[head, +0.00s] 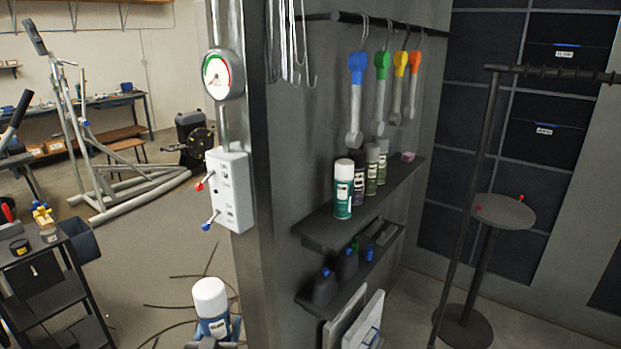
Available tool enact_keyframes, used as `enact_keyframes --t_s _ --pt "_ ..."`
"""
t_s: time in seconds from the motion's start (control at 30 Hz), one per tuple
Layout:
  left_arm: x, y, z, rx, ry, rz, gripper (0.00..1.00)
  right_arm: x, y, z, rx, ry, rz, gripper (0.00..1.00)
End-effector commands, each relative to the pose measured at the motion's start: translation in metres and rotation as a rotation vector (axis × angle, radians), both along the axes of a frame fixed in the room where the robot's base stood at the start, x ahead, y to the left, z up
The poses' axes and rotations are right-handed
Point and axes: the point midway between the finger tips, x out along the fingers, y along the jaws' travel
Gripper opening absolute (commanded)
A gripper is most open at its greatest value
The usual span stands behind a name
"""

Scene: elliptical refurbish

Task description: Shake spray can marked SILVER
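A spray can (212,308) with a white cap, a blue body and a pale label is upright at the bottom edge of the head view, left of centre. Grey and blue gripper parts show at its lower end. I take this to be my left gripper (214,341), shut around the can, though its arm is out of frame. The label is too small to read, so I cannot tell if it says SILVER. A teal can (343,190) with a white cap stands on the upper shelf. Several more cans (371,168) stand behind it, partly hidden. My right gripper is not in view.
The dark upper shelf (325,228) and a lower shelf with dark bottles (324,287) are on the grey wall. A switch box (230,190) and gauge (222,75) are on the pillar. A round stand (504,212) is at right. Cables lie on the floor.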

Motion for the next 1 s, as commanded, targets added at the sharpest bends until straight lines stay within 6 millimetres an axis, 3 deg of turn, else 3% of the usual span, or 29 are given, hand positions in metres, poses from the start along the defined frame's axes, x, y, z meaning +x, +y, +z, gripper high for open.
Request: enact_keyframes --t_s 0.03,0.07,0.13,0.2,0.23,0.27,0.3,0.37,0.4,0.43,0.5,0.57,0.6,0.7,0.73,0.77,0.9,0.97,1.0 --pt "0.0 0.0 0.01 0.0 0.001 0.0 0.18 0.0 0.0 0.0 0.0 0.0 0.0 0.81" --pt "0.0 0.0 0.001 0.001 0.008 0.0 0.18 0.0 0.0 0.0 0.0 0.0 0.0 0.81" --pt "-0.001 0.0 -0.047 0.001 0.02 0.002 0.18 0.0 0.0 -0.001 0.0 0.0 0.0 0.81" --pt "0.0 0.0 -0.068 0.0 0.012 0.002 0.18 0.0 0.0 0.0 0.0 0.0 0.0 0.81" --pt "0.0 0.0 -0.064 0.001 0.006 0.001 0.18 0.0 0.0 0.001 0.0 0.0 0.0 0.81" --pt "0.001 0.0 -0.047 0.001 -0.002 0.001 0.18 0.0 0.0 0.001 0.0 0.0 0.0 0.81" --pt "0.001 0.0 -0.017 0.001 -0.009 -0.001 0.18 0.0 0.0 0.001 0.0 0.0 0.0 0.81" --pt "0.0 0.0 0.008 -0.001 -0.004 -0.001 0.18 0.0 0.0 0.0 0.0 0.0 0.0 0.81" --pt "0.0 0.0 0.009 0.0 0.003 0.0 0.18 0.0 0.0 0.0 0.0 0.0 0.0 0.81" --pt "0.0 0.0 -0.004 0.0 0.011 0.0 0.18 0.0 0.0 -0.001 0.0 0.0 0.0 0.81" --pt "-0.001 0.0 -0.053 0.001 0.021 0.002 0.18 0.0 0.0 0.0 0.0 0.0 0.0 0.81" --pt "0.0 0.0 -0.068 0.0 0.013 0.002 0.18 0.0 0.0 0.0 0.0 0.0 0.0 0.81" --pt "0.0 0.0 -0.06 0.001 0.003 0.001 0.18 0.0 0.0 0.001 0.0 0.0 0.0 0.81" --pt "0.0 0.0 0.003 0.0 -0.007 -0.001 0.18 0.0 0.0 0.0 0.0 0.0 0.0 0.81" --pt "0.0 0.0 0.009 0.0 -0.002 -0.001 0.18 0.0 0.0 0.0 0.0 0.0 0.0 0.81" --pt "0.0 0.0 0.009 0.0 0.003 0.0 0.18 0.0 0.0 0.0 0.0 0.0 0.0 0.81" --pt "0.0 0.0 -0.067 0.0 0.016 0.002 0.18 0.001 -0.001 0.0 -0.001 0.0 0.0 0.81" --pt "0.001 0.0 -0.06 0.001 0.003 0.001 0.18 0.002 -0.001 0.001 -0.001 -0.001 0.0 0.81" --pt "0.001 0.0 -0.032 0.001 -0.006 -0.001 0.18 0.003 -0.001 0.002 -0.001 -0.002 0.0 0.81"
